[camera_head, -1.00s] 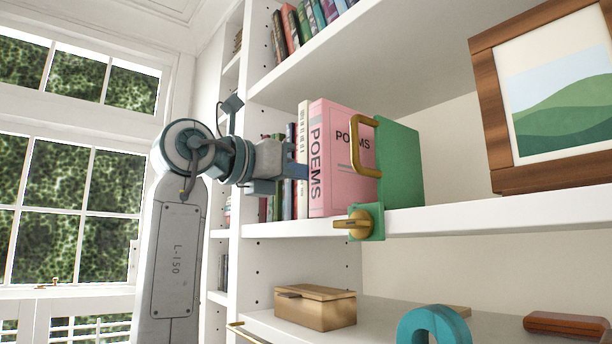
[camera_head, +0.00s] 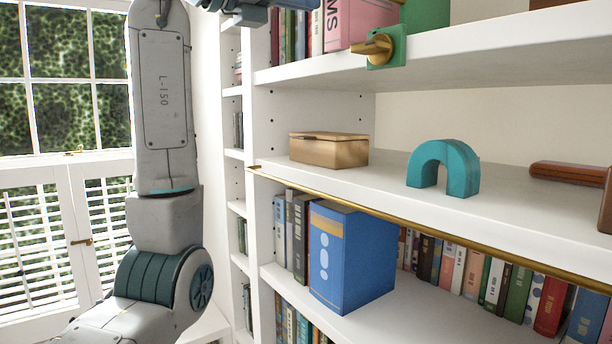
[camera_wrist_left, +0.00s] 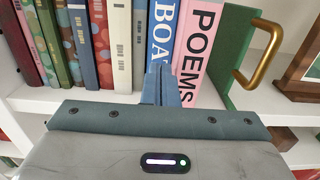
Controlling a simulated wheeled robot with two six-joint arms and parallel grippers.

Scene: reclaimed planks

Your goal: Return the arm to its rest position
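My left gripper (camera_head: 298,4) shows only in part at the top edge of the head view, in front of the upper shelf's books. In the left wrist view its two blue fingers (camera_wrist_left: 161,86) are together, shut with nothing visible between them. They point at the row of books, in front of the blue-lettered spine (camera_wrist_left: 163,35) and left of the pink POEMS book (camera_wrist_left: 200,42). I cannot tell whether they touch a book. My left arm (camera_head: 163,95) stands upright at the left of the head view. My right gripper is not in view.
Below are a wooden box (camera_head: 328,150), a teal arch (camera_head: 455,168) and a brass rail (camera_head: 400,215). A large blue book (camera_head: 350,255) stands lower. Windows (camera_head: 75,100) are at left.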

